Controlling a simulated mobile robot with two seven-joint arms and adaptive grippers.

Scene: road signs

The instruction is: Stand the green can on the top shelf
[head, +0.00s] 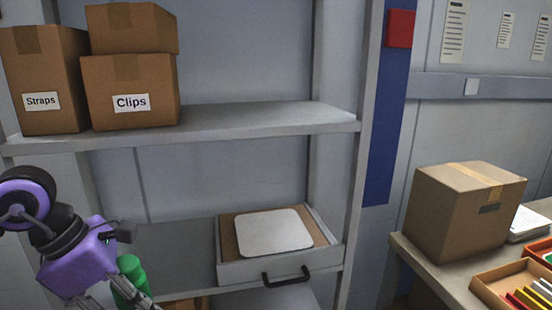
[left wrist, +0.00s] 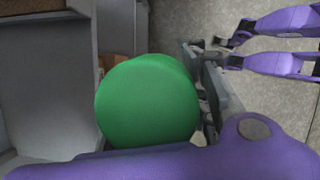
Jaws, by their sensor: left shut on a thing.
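The green can (head: 130,278) is at the lower left of the head view, in front of the lower shelf level. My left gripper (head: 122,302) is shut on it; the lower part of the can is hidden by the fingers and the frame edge. In the left wrist view the can's round green end (left wrist: 148,103) fills the middle, beside a grey finger. The top shelf (head: 245,118) is a grey board above and to the right of the can. My right gripper is not seen in the head view.
Cardboard boxes marked Straps (head: 45,75) and Clips (head: 130,85) fill the top shelf's left end; its right part is clear. Below is a drawer (head: 265,268) with a white panel (head: 272,231). A carton (head: 465,210) stands on the right-hand bench.

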